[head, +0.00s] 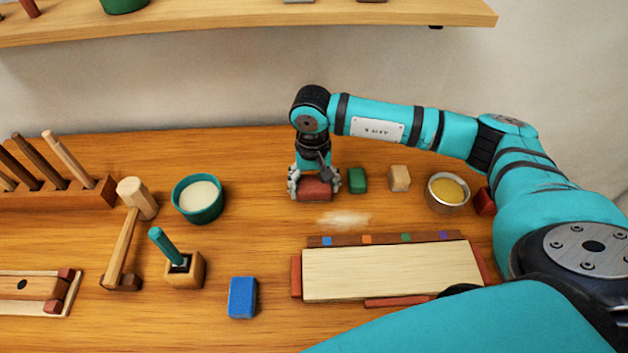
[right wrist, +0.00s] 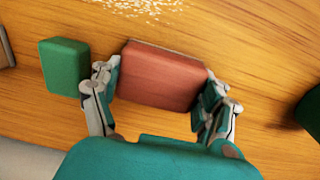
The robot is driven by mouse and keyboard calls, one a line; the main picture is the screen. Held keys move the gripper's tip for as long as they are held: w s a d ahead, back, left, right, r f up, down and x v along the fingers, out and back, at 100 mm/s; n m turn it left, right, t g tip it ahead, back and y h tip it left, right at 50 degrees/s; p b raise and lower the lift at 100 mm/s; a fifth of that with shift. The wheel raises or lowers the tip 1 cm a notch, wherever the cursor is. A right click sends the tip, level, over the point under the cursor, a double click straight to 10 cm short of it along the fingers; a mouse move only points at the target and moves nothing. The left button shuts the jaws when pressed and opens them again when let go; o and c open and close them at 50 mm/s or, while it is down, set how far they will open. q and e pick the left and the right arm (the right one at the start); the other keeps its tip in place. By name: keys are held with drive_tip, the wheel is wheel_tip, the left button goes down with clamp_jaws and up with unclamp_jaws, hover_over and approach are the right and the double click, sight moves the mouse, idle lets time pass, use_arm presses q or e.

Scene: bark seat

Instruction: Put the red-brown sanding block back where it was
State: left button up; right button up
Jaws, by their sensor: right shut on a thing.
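The red-brown sanding block (head: 314,190) is at the back middle of the bench, left of the green block. My right gripper (head: 313,184) comes down over it from above, with its fingers at the block's two ends. In the right wrist view, the red-brown block (right wrist: 160,77) sits between the fingertips of my right gripper (right wrist: 162,92), which is shut on it. I cannot tell whether the block touches the bench top. My left gripper is not in view.
A green block (head: 357,180) stands close to the right, then a tan block (head: 399,178) and a bowl of yellow stuff (head: 447,192). A pale powder patch (head: 344,218) lies in front, before the light board (head: 390,272). A blue block (head: 242,297) lies at the front.

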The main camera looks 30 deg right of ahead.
sight(313, 183)
drive_tip(key=shift+f+b, duration=0.2)
drive_tip(key=shift+b, duration=0.1)
drive_tip(key=o, duration=1.1)
drive_tip(key=shift+o, duration=0.2)
drive_tip(key=shift+r, duration=0.1)
drive_tip(key=shift+r+p, duration=0.2)
drive_tip(key=shift+p, duration=0.15)
drive_tip(key=shift+r+b, duration=0.35)
drive_tip(key=shift+r, duration=0.05)
wheel_tip(313, 183, up, 10)
drive_tip(key=shift+w+a+f+b, duration=0.1)
drive_tip(key=shift+a+f+b, duration=0.05)
drive_tip(key=shift+b, duration=0.9)
drive_tip(key=shift+r, duration=0.65)
